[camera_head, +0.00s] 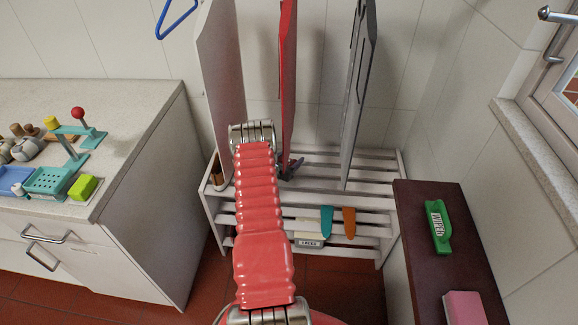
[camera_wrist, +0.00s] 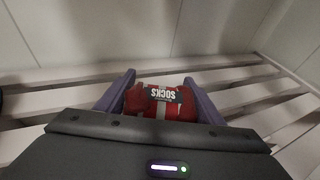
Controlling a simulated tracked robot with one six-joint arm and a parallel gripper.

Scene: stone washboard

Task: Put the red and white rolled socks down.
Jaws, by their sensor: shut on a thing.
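The rolled socks (camera_wrist: 140,100) are red with a white band and a dark label reading "SOCKS". They show in the wrist view between the two purple fingers of my gripper (camera_wrist: 159,84), which is shut on them. White slats of a rack (camera_wrist: 235,75) lie behind and around the socks. I cannot tell whether the socks touch the slats. In the head view my red arm reaches toward the top of this white slatted rack (camera_head: 385,203). A small dark part of my gripper (camera_head: 291,167) shows there, and the socks are hidden.
Upright white, red (camera_head: 287,75) and grey (camera_head: 357,100) boards stand close around my arm. A white counter (camera_head: 130,105) with toys is at left. The rack's right top is clear.

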